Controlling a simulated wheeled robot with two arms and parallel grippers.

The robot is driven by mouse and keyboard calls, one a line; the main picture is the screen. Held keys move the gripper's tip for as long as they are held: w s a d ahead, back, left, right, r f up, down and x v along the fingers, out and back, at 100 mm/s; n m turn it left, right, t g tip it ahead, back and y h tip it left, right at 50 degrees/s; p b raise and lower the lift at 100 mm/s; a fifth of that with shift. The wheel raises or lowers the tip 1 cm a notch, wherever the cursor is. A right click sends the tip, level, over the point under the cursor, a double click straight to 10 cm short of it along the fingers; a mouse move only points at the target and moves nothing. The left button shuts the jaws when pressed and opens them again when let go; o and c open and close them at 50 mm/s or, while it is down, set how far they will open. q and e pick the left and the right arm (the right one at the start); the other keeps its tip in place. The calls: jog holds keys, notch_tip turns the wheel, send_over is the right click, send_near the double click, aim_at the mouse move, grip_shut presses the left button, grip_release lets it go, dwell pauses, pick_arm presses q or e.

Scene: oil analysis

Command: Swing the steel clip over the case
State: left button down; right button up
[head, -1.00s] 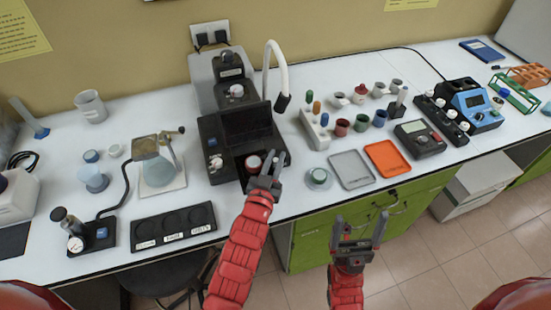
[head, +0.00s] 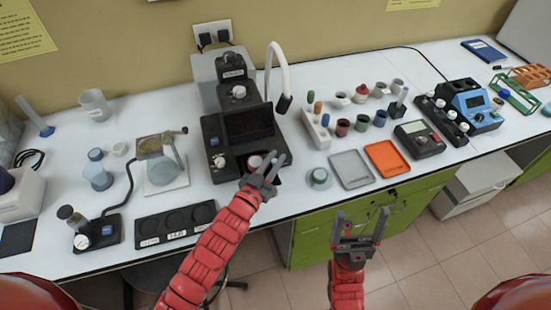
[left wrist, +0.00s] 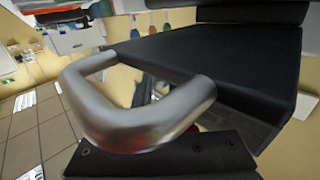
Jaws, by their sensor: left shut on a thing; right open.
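The steel clip (left wrist: 135,115) is a bright U-shaped bar, large and close in the left wrist view, running between dark parts of my left gripper. In the head view my left gripper (head: 272,168) is at the front of a black instrument, which I take for the case (head: 238,125), with its dark panel raised. The gripper is shut on the clip; the exact contact is hard to see. The clip is not clearly visible in the head view, where the fingers cover that spot. My right gripper (head: 361,222) is open and empty, in front of the bench edge.
A white curved hose (head: 283,65) rises behind.

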pick_arm(q)
jog(key=c, duration=0.8)
grip_release()
jog(key=shift+s+a+f, duration=0.15)
jog(key=shift+s+a, duration=0.1)
jog(key=shift+s, duration=0.05)
jog(key=shift+v, duration=8.4)
jog(key=shift+d, duration=0.1)
